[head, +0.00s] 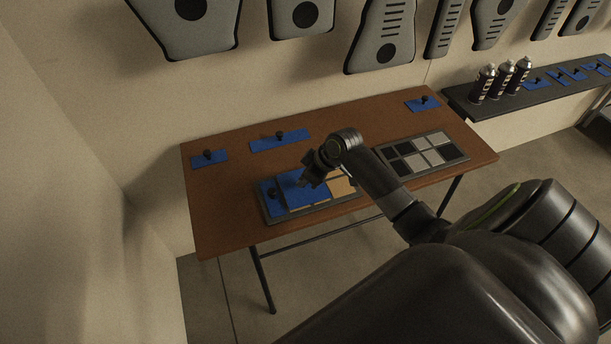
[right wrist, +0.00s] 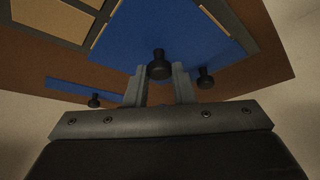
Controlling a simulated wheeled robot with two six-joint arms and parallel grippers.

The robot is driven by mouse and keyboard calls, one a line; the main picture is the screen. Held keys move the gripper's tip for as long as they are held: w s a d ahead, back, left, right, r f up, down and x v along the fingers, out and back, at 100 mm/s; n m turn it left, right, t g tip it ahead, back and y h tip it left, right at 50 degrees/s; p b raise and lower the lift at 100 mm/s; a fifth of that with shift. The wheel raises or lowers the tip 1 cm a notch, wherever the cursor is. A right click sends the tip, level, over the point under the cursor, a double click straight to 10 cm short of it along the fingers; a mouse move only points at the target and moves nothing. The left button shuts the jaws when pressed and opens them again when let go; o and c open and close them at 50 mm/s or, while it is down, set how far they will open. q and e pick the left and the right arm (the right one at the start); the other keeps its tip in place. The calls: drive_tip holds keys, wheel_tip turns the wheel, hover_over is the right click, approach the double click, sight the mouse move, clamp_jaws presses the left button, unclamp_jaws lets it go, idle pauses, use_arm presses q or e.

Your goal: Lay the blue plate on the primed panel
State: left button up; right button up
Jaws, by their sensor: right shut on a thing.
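My right gripper (head: 309,177) is shut on the black knob (right wrist: 160,66) of a blue plate (right wrist: 170,28); the head view also shows this plate (head: 292,187). The plate is over the left part of the grey-framed panel (head: 324,203) on the brown table. Tan sections of that panel (right wrist: 55,18) show beside the plate. I cannot tell whether the plate touches the panel or hovers just above it. Another blue piece with a black knob (head: 272,195) is at the panel's left end; its knob shows in the wrist view (right wrist: 205,77). My left gripper is not in view.
Other knobbed blue plates lie on the brown table (head: 225,225): a small one (head: 215,160), a long one (head: 275,143) and one at back right (head: 420,105). A panel with grey and black squares (head: 421,153) lies right. Spray cans (head: 501,78) stand on a dark shelf.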

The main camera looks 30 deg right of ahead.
drive_tip(key=shift+f, duration=0.45)
drive_tip(key=shift+f, duration=0.2)
idle(0.3)
drive_tip(key=o, duration=0.8)
drive_tip(key=shift+o, duration=0.2)
drive_tip(key=b+v, duration=0.1)
drive_tip(key=v, duration=1.6)
drive_tip(key=shift+s+r, duration=0.15)
drive_tip(key=shift+r, duration=0.05)
